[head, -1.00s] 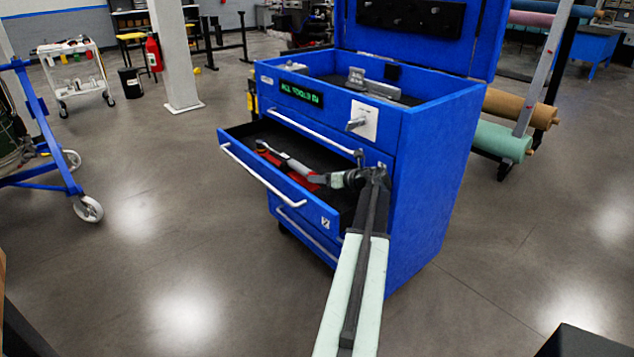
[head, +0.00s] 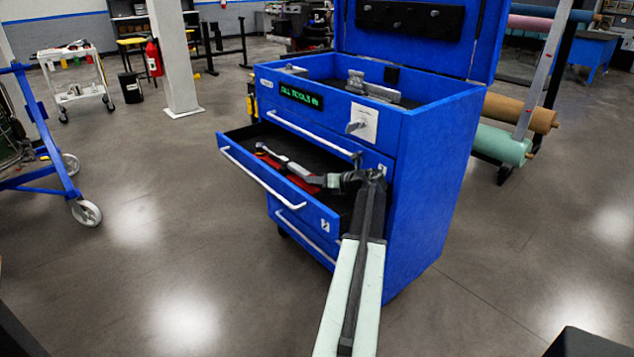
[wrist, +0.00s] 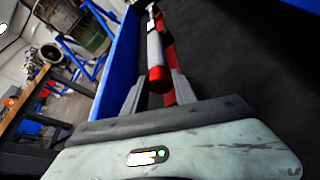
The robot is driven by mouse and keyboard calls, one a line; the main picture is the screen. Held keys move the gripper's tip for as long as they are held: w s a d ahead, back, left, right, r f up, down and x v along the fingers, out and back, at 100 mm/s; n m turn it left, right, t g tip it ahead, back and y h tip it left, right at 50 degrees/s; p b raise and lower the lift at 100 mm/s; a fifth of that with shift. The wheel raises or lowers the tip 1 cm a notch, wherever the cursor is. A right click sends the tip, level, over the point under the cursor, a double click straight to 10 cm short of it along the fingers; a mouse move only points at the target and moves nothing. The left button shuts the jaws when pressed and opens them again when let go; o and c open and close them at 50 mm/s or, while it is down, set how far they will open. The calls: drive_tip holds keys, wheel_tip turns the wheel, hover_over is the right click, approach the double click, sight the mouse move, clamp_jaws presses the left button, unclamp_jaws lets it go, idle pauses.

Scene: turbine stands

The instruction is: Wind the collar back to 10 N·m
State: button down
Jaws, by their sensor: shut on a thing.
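My gripper (head: 330,181) reaches into the drawer from the right, at the wrench's near end. In the wrist view my two fingers (wrist: 158,88) stand on either side of the red end, shut on the wrench. The collar's scale cannot be read, and I cannot tell whether the wrench touches the drawer floor.
Red inserts (head: 306,187) lie beneath the wrench. The drawer's front wall and white handle (head: 262,183) run close along its left. A lit green sign (head: 301,96) and a grey knob (head: 357,125) sit on the cabinet above. Open floor lies in front.

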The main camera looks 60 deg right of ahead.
drive_tip(key=c, duration=1)
unclamp_jaws()
drive_tip(key=shift+s, duration=0.1)
drive_tip(key=p+v, duration=0.3)
drive_tip(key=v, duration=0.4)
drive_tip(key=shift+s+r, duration=0.2)
drive_tip(key=shift+s, duration=0.15)
